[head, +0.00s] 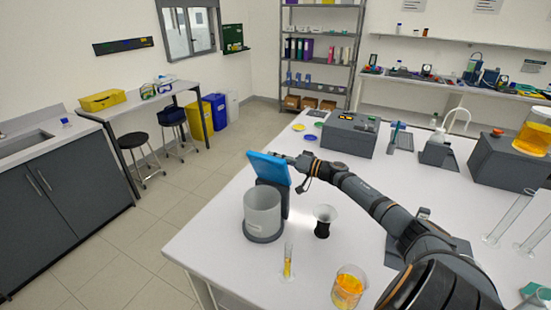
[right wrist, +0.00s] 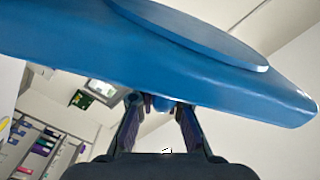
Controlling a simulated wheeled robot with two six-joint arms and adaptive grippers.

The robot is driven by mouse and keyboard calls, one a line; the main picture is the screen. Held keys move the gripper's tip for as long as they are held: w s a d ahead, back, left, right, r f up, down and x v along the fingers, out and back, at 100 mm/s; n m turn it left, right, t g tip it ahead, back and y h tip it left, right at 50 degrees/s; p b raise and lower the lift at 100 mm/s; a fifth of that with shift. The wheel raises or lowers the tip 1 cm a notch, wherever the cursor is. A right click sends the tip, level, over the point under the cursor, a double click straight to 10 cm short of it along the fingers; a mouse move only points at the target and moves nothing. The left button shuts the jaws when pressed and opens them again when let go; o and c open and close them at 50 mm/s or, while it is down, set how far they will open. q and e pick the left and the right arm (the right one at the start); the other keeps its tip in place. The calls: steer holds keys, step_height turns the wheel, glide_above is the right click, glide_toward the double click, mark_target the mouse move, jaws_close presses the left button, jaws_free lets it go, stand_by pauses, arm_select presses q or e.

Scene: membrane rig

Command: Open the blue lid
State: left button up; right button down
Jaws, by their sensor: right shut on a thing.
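The blue lid (head: 268,168) stands raised and tilted up at the back of a pale cylindrical vessel (head: 262,212) on a dark base. The vessel's top is uncovered. My right gripper (head: 296,163) reaches in from the right and is at the lid's right side. In the right wrist view the underside or face of the lid (right wrist: 170,52) fills the upper part. The fingers of my right gripper (right wrist: 160,106) point at the lid's edge and are shut on part of it; the exact contact is partly hidden. My left gripper is not in view.
A grey box device (head: 348,138) is behind. The white table (head: 215,235) is bare left of the vessel.

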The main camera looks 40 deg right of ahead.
steer(key=shift+f, duration=0.15)
steer(key=c, duration=1.4)
jaws_free()
steer(key=shift+d, duration=0.15)
steer(key=shift+o, duration=0.2)
steer(key=v, duration=0.6)
steer(key=shift+s+f, duration=0.1)
steer(key=shift+s, duration=0.05)
steer(key=shift+s+d, duration=0.2)
steer(key=shift+s, duration=0.3)
